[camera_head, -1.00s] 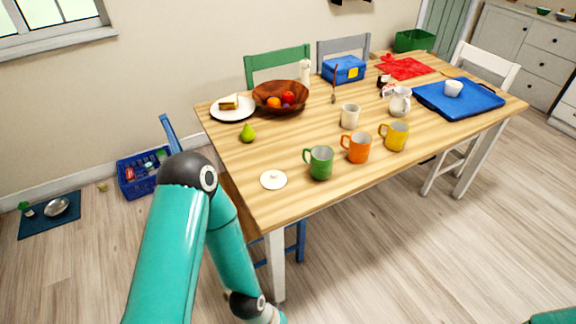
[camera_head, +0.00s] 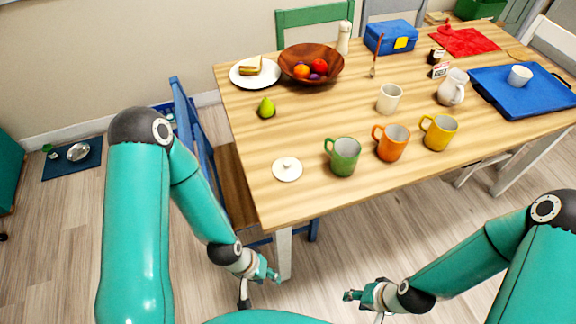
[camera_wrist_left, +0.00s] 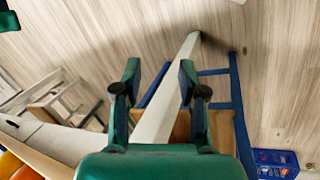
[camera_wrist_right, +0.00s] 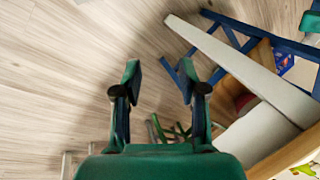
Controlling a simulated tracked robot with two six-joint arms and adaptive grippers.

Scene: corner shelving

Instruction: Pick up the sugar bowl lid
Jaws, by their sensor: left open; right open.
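The sugar bowl lid (camera_head: 287,169), a small white disc with a knob, lies flat near the front left edge of the table (camera_head: 330,190). It is left of the green mug (camera_head: 342,156). My left gripper (camera_head: 268,276) is below and in front of the table edge, apart from the lid. In the left wrist view its two fingers (camera_wrist_left: 160,90) are spread and empty. My right gripper (camera_head: 352,296) is low in front of the table, further right. In the right wrist view its fingers (camera_wrist_right: 163,90) are spread with nothing between them. The lid shows in neither wrist view.
Orange (camera_head: 391,143) and yellow (camera_head: 438,132) mugs stand right of the green mug. A pear (camera_head: 267,108) and a plate with a sandwich (camera_head: 240,78) are behind the lid. A blue chair (camera_head: 192,125) stands at the table's left end. The tabletop around the lid is clear.

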